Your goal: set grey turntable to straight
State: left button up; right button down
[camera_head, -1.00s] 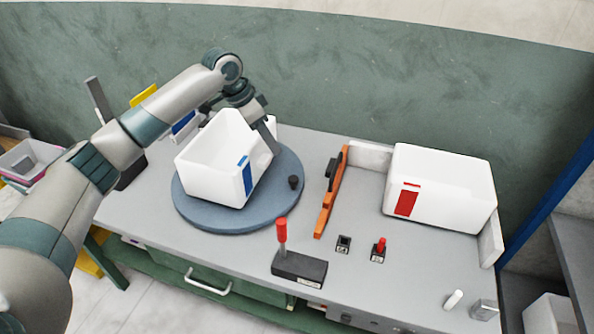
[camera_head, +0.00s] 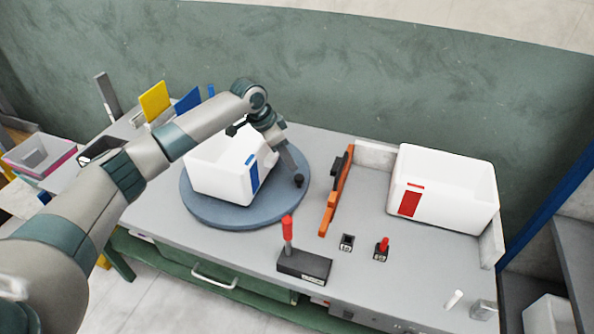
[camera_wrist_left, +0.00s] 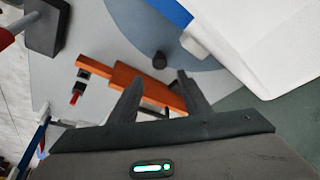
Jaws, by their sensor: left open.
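The grey turntable (camera_head: 235,215) is a round blue-grey disc on the workbench, left of the orange bar. A white foam box (camera_head: 218,178) with a blue mark stands on it, turned at a slant to the bench edges. A small dark knob (camera_head: 299,181) stands up near the disc's right rim; it also shows in the left wrist view (camera_wrist_left: 159,60). My left gripper (camera_head: 293,172) is open and empty, its fingertips close to the knob in the head view. In the left wrist view the fingers (camera_wrist_left: 157,78) point toward the knob, apart from it. My right gripper is out of view.
An orange bar with a black clamp (camera_head: 333,205) stands right of the disc. A second white box (camera_head: 445,190) with a red mark sits further right. A red-handled lever block (camera_head: 304,267) and small buttons (camera_head: 381,249) lie near the front edge.

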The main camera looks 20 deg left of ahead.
aim_at(299, 177)
pick_arm(q)
jog(key=p+x, duration=0.2)
jog(key=x, duration=0.6)
jog(key=shift+w+d+f, duration=0.15)
jog(key=shift+w+f, duration=0.05)
jog(key=shift+f, duration=0.45)
jog(key=c, duration=0.8)
grip_shut()
